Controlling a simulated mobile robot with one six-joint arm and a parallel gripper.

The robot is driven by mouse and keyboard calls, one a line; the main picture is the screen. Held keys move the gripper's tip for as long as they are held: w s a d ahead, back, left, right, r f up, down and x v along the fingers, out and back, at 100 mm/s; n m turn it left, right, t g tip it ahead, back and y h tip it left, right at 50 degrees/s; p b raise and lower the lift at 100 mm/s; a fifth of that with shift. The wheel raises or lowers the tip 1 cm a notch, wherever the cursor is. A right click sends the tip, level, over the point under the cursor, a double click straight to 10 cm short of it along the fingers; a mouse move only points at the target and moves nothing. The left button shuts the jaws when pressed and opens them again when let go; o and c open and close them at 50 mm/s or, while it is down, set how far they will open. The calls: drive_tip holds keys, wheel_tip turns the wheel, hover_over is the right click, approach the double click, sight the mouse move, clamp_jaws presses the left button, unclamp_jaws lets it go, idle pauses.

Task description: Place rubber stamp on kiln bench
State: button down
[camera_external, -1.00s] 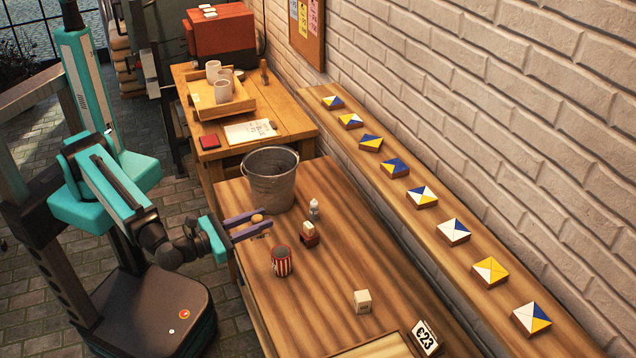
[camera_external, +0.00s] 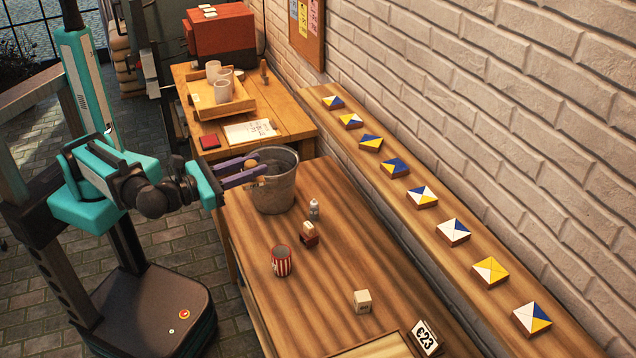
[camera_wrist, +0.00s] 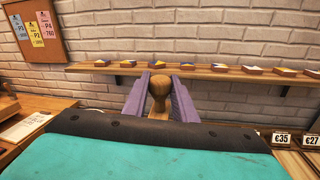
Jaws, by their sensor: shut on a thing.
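My gripper (camera_external: 248,170) is shut on the rubber stamp (camera_external: 250,166) and holds it in the air at the near side of the metal bucket. In the wrist view the stamp (camera_wrist: 158,92) shows its rounded brown wooden knob between the purple fingers; its lower part is largely hidden. I cannot tell for certain which surface is the kiln bench. The wooden bench at the back (camera_external: 290,116), near the red box-like kiln (camera_external: 222,38), holds a tray (camera_external: 240,103) with several pale cups.
The bucket (camera_external: 274,195) stands on the front table (camera_external: 320,285). A striped cup (camera_external: 281,262), small blocks and a small bottle (camera_external: 314,209) stand there too. A wall shelf (camera_external: 330,120) holds several patterned tiles. Paper (camera_external: 250,131) and a red pad (camera_external: 209,142) lie on the back bench.

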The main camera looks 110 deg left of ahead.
sight(251, 162)
wheel_tip(251, 162, up, 4)
drive_tip(key=shift+f, duration=0.25)
drive_tip(key=a+n+g+y, duration=0.35)
drive_tip(key=a+g, duration=0.35)
drive_tip(key=a, duration=3.4)
drive_tip(key=s+a+n+g+b, duration=0.1)
drive_tip(key=s+a+n+g, duration=0.2)
drive_tip(key=s+a, duration=1.3)
drive_tip(key=s+a+n+g, duration=0.3)
drive_tip(key=s+a, duration=0.9)
drive_tip(key=a, duration=0.8)
wheel_tip(251, 162, down, 26)
drive_tip(key=shift+w+d+f+m, duration=0.2)
drive_tip(key=shift+w+d+m, duration=0.1)
drive_tip(key=shift+m, duration=0.05)
drive_tip(key=shift+f, duration=0.1)
drive_tip(key=shift+f+b, duration=2.35)
drive_tip(key=shift+f, duration=0.95)
